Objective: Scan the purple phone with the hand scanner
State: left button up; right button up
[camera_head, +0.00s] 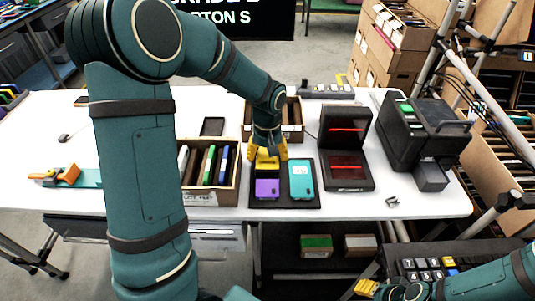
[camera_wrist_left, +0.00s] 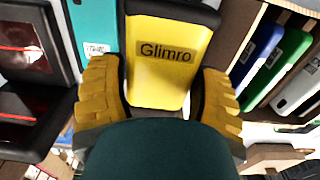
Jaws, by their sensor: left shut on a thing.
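The purple phone (camera_head: 267,189) lies on a dark mat (camera_head: 285,203) at the front of the table, left of a teal phone (camera_head: 301,178). My left gripper (camera_head: 267,154) is just behind the purple phone, pointing down. It is shut on a yellow and black thing marked "Glimro" (camera_wrist_left: 160,75), which looks like the hand scanner (camera_head: 267,164). In the left wrist view the fingers press its two sides, and the purple phone is not visible there. The teal phone shows there too (camera_wrist_left: 92,25). My right gripper (camera_head: 368,288) is low at the right; its opening is unclear.
An open carton (camera_head: 213,198) with upright phones stands left of the mat, with another carton (camera_head: 294,131) behind. A black stand with red-lit panels (camera_head: 346,171) and a black printer-like machine (camera_head: 420,130) stand right. An orange tool (camera_head: 62,175) lies far left.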

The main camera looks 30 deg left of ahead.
pick_arm(q)
jog(key=shift+r+p, duration=1.85)
jog(key=shift+r, duration=0.7)
jog(key=shift+f, duration=0.1)
